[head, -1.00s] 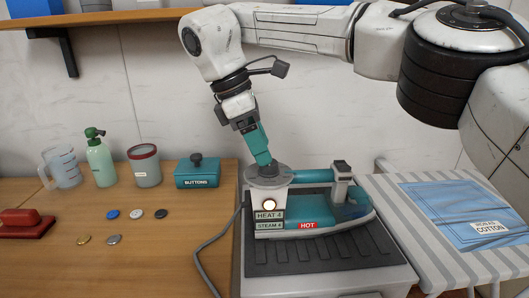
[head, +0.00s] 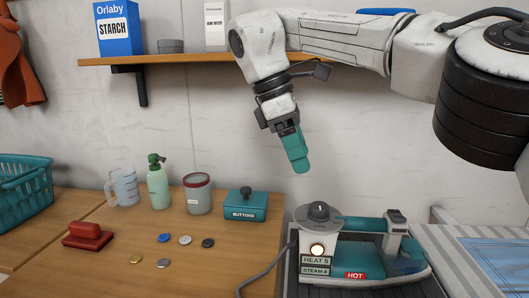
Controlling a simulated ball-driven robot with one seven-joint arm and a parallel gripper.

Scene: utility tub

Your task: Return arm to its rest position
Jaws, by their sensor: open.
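My gripper (head: 297,164), with teal fingers, hangs in the air above and slightly left of the iron's dial, pointing down. It is open and holds nothing; its fingers overlap in this view. The teal and white iron (head: 345,262) lies on a dark ribbed rest at the lower right. Its round dark dial (head: 319,211) is in plain sight, apart from my fingers. A lamp glows on its front, over labels reading HEAT 5 and STEAM 4, and a red HOT label (head: 355,275) is on its side.
A shelf (head: 200,58) with a starch box (head: 118,28) runs behind the arm. A jug (head: 123,187), green spray bottle (head: 158,182), cup (head: 197,194), teal BUTTONS box (head: 245,205) and loose buttons stand on the wooden top. A striped ironing board (head: 485,265) is at right.

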